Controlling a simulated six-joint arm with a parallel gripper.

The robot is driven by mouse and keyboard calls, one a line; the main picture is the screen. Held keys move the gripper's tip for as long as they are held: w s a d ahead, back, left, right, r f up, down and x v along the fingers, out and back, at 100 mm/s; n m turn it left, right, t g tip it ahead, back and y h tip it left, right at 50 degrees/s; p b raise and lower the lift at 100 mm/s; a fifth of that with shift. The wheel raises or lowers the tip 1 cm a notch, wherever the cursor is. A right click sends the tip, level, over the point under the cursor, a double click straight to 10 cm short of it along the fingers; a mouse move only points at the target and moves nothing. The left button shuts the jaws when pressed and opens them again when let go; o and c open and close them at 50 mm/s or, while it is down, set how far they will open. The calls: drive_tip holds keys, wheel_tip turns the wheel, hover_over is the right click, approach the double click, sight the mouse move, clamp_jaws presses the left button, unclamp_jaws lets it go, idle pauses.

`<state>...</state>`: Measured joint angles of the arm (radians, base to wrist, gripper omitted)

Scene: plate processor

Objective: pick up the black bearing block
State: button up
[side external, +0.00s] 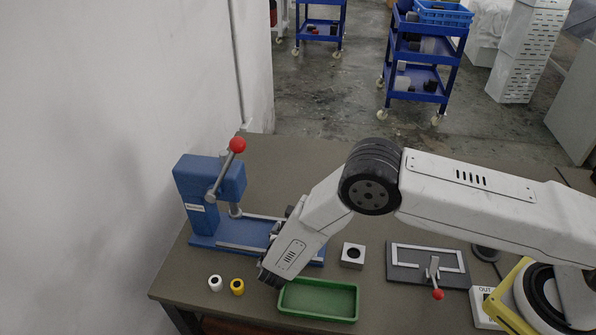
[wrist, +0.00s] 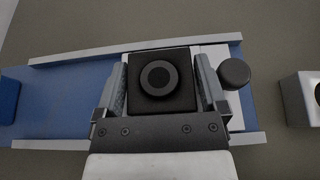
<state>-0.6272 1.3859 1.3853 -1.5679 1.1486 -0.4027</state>
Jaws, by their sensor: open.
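The black bearing block (wrist: 180,99) shows in the wrist view as a dark square block with a round, ringed centre. It sits over the blue press base, between the rails. My gripper (wrist: 161,82) is open, with one finger on the left side of the block and one on the right. The fingers look close to its sides; I cannot tell if they touch. In the side external view my arm hides the block and my gripper's fingertips.
A blue press (side external: 210,185) with a red-knobbed lever stands at the left. A silver block (side external: 353,255), green tray (side external: 318,316), white ring (side external: 215,283), yellow ring (side external: 237,287) and clamp plate (side external: 405,270) lie on the table. A dark round knob (wrist: 234,73) is close by the right finger.

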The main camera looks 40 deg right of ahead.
drive_tip(key=c, duration=1.1)
drive_tip(key=shift+r, duration=0.15)
drive_tip(key=shift+r, duration=0.7)
drive_tip(key=s+d+r, duration=0.3)
drive_tip(key=s+r, duration=0.8)
drive_tip(key=s, duration=0.2)
drive_tip(key=shift+s+d+r, duration=0.15)
drive_tip(key=shift+s+d, duration=0.1)
drive_tip(key=shift+d, duration=0.05)
